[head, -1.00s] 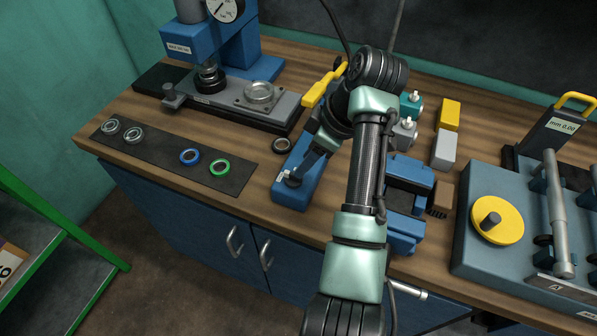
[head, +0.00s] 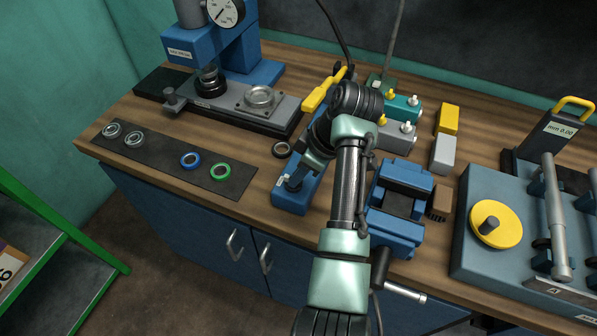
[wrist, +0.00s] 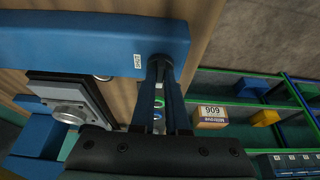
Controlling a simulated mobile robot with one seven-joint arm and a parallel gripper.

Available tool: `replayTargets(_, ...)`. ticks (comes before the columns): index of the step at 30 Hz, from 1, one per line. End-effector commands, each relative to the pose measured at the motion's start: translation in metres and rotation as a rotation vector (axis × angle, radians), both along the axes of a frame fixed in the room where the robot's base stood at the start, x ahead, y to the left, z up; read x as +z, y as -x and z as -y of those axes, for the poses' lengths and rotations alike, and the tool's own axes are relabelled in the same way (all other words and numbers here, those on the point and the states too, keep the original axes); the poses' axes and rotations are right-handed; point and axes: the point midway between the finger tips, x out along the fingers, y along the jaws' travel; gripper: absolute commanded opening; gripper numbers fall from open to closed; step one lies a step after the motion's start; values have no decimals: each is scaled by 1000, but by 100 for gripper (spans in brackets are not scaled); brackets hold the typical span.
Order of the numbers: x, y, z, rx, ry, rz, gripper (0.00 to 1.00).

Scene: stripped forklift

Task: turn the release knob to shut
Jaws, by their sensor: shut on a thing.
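The blue pump body (head: 291,201) lies on the bench, with a yellow lever (head: 318,97) at its far end. The release knob is at the pump's near end, small, dark and mostly hidden by my fingers; in the wrist view a dark round part of it (wrist: 160,59) shows at the fingertips. A small white label (wrist: 137,61) is on the blue body beside it; its text is too small to read surely. My gripper (head: 294,181) is shut on the knob; its fingers also show in the wrist view (wrist: 161,72). The knob's turn angle cannot be told.
A blue press (head: 230,60) stands at the back left. A dark mat (head: 175,165) with several rings lies at the left. A blue vise (head: 398,205) stands just right of my arm, close to it. A plate with a yellow handwheel (head: 496,224) is at the right.

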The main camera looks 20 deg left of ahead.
Motion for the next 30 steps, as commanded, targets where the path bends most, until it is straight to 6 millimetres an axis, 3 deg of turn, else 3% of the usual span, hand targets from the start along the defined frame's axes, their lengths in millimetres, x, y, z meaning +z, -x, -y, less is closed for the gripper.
replayTargets(17,3,2,0,-83,0,-2,0)
replayTargets(30,6,6,-2,-450,0,-1,0)
